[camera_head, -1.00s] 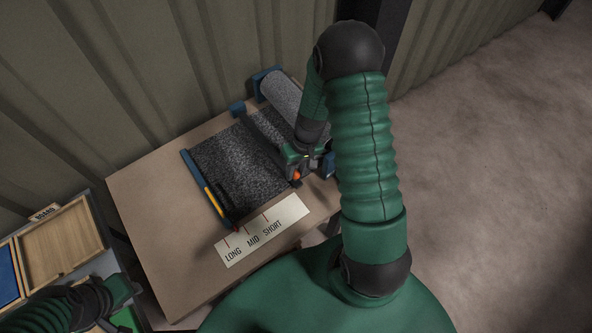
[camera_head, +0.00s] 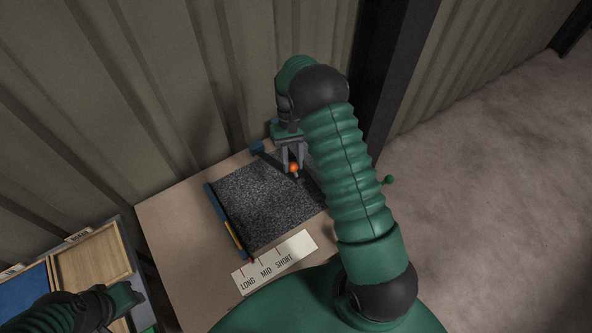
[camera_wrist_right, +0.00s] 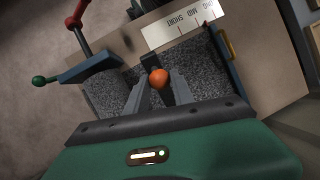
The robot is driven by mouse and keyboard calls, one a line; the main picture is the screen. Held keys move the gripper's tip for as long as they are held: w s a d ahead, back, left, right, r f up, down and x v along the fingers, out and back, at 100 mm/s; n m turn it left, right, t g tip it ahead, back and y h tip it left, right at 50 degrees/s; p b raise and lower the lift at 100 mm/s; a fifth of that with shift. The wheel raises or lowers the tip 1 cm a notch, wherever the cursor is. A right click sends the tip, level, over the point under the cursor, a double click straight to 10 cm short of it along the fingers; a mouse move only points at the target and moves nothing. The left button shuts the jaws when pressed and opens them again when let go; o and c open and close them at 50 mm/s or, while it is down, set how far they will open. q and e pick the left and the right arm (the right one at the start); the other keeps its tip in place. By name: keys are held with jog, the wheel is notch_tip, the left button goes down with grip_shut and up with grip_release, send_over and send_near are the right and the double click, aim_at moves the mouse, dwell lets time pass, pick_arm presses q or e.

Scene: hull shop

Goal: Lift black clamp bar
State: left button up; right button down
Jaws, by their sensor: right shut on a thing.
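The black clamp bar (camera_head: 311,186) is a narrow dark bar with an orange ball knob (camera_head: 294,168) on it. My right gripper (camera_head: 292,158) is shut on the clamp bar, its two grey fingers around the orange knob. The fingers and knob also show in the right wrist view (camera_wrist_right: 157,85). In the head view the bar lies across the upper right of the speckled grey mat (camera_head: 262,200), partly behind my arm. How high it is above the mat is hard to tell. My left gripper (camera_head: 128,295) is at the lower left, away from the bar; its jaws are unclear.
A strip marked LONG, MID, SHORT (camera_head: 275,262) lies on the table (camera_head: 172,245) before the mat. A blue rail (camera_head: 215,212) edges the mat. In the wrist view a blue arm with a green knob (camera_wrist_right: 40,80) and red handle (camera_wrist_right: 76,17) stands left. Wooden trays (camera_head: 90,262) are lower left.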

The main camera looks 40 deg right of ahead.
jog(key=shift+w+r, duration=0.5)
jog(key=shift+w, duration=0.2)
pick_arm(q)
jog(key=shift+w+d+r, duration=0.1)
jog(key=shift+w+r, duration=0.1)
jog(key=shift+r, duration=0.05)
pick_arm(e)
jog(key=shift+w+d+r, duration=0.15)
jog(key=shift+r, duration=0.05)
jog(key=c, duration=1.4)
grip_release()
jog(key=shift+w, duration=0.1)
jog(key=shift+c, duration=0.2)
jog(key=shift+o, duration=1.7)
jog(key=shift+w+f, duration=0.2)
pick_arm(q)
jog(key=shift+w+f, duration=0.1)
jog(key=shift+w, duration=0.35)
pick_arm(e)
jog(key=shift+s, duration=0.1)
